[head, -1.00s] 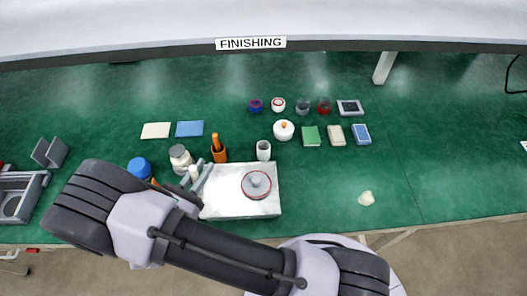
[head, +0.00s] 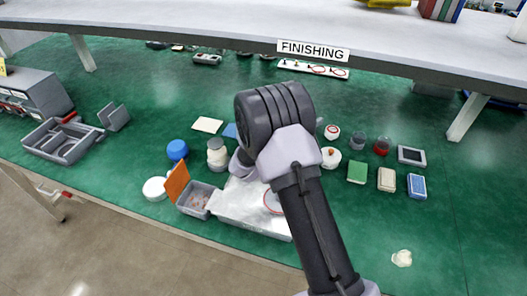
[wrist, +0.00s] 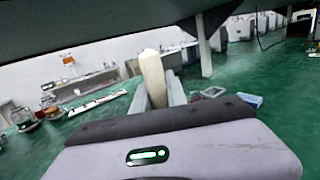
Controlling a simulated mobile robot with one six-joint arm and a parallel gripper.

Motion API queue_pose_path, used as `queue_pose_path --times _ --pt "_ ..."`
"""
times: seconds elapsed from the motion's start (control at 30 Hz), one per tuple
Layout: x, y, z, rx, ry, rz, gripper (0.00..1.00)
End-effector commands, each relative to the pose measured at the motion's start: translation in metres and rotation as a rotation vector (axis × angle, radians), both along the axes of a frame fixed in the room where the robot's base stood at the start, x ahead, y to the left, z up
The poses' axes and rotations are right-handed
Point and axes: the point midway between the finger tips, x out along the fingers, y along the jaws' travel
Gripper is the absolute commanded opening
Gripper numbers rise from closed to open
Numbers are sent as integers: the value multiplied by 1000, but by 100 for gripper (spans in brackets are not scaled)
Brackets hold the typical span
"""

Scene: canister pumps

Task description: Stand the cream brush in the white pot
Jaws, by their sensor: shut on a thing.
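The cream brush (wrist: 152,72) stands up between the two grey fingers of my gripper (wrist: 158,92) in the wrist view, its pale rounded end upward and its lower part hidden behind the gripper body. My gripper is shut on it. In the head view my arm covers the gripper and the brush. The open white pot, seen earlier on the bench by the orange pot, is not visible now in the head view; my arm covers that area. I cannot make it out in the wrist view.
A lidded white pot (head: 331,160), a green block (head: 357,172) and other blocks stand to the right. A shelf (head: 180,32) overhangs the bench's back.

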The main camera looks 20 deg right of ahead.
Motion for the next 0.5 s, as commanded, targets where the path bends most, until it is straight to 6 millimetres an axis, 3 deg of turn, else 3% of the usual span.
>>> queue_pose_path --times 0.13,0.5 --pt "-1 -20 2 -12 -2 -19 0" --pt "-1 -19 -26 -11 -1 -19 0"
